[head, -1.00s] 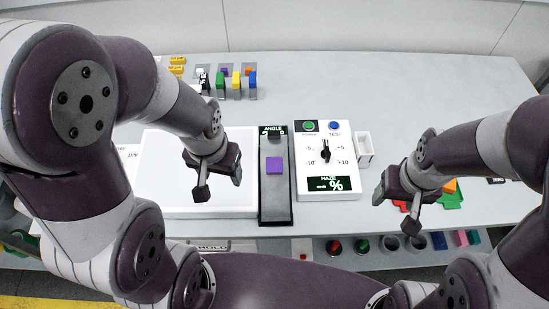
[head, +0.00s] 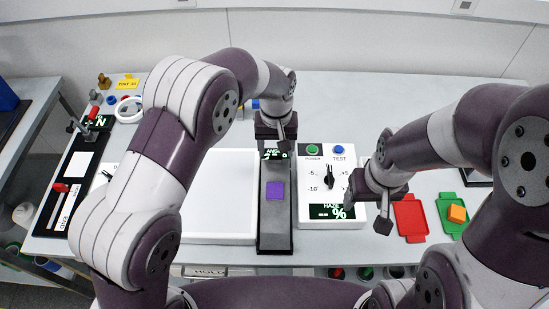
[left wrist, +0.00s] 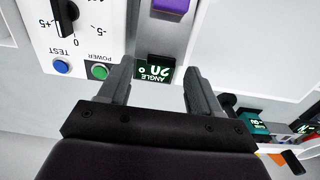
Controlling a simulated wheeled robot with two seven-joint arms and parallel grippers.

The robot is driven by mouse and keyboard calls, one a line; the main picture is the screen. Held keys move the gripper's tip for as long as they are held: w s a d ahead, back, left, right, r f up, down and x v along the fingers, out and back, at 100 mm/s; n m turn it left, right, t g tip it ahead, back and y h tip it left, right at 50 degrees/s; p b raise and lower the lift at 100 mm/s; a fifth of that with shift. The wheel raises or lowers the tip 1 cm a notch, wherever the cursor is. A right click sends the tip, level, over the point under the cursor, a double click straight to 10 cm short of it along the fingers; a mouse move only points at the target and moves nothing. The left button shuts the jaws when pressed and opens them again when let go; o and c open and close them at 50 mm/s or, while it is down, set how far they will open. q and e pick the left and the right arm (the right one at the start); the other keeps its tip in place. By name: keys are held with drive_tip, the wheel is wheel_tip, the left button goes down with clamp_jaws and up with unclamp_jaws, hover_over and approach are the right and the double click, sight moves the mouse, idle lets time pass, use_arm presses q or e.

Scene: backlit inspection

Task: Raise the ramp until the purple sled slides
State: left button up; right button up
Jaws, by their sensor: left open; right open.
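The purple sled (head: 276,190) lies on the dark grey ramp (head: 275,224), around the middle of its length. The sled's edge also shows at the top of the left wrist view (left wrist: 171,5), on the ramp (left wrist: 160,36). My right gripper (head: 368,208) is open and empty by the console's right side.
The white console (head: 313,190) with knob and buttons stands close to the ramp's right. A white panel (head: 215,222) lies to its left. A red tray (head: 410,218) and a green tray (head: 446,228) with an orange block (head: 457,213) are at right.

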sight(275, 156)
use_arm(q)
wheel_tip(275, 156, down, 3)
drive_tip(key=shift+r, duration=0.1)
drive_tip(key=shift+s+f+p, duration=0.1)
drive_tip(key=shift+f+p, duration=0.2)
drive_tip(key=shift+f, duration=0.25)
clamp_jaws()
drive_tip(key=r, duration=0.1)
drive_tip(key=s+r+p, duration=0.1)
drive_tip(key=r, duration=0.1)
drive_tip(key=shift+s+t, duration=0.2)
drive_tip(key=shift+t, duration=0.2)
drive_tip(key=shift+s, duration=0.15)
unclamp_jaws()
